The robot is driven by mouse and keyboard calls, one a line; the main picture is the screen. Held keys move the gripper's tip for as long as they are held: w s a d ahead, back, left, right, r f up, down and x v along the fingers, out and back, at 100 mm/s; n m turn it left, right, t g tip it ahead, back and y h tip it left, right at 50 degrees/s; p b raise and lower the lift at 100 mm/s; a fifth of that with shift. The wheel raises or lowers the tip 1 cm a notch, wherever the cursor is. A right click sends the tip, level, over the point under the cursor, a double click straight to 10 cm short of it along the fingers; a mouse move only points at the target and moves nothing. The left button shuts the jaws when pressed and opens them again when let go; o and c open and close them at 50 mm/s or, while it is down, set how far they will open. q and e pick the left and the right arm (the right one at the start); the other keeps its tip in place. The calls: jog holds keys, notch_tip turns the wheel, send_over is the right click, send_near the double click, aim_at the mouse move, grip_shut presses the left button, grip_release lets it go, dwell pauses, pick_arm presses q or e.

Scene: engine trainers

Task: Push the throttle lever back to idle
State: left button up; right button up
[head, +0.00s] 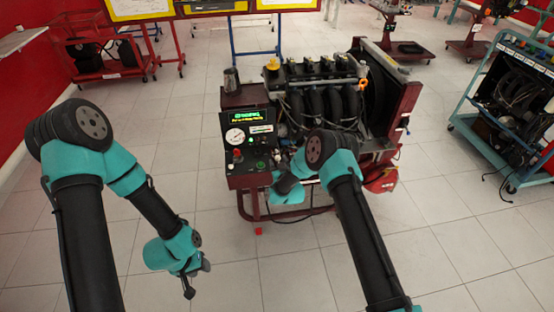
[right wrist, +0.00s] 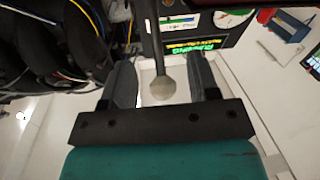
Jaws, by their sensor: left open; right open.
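The throttle lever (right wrist: 163,88) shows in the right wrist view as a dark rod with a pale round knob. The knob lies between the fingers of my right gripper (right wrist: 161,76), which is open, with gaps on both sides. In the head view my right wrist (head: 287,190) is at the right side of the control panel (head: 243,181), and the lever and right fingertips are hidden or too small to tell. My left gripper (head: 190,283) is open, low over the floor at the left, away from the panel.
The engine (head: 325,95) stands on a red wheeled stand beside the panel. The panel has a lit green display (head: 245,114) and a round gauge (head: 235,137). A teal trainer cart (head: 470,125) stands at the right, a red cart (head: 105,60) at back left. The tiled floor in front is clear.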

jog(key=shift+x, duration=1.2)
jog(key=shift+c, duration=0.2)
grip_shut()
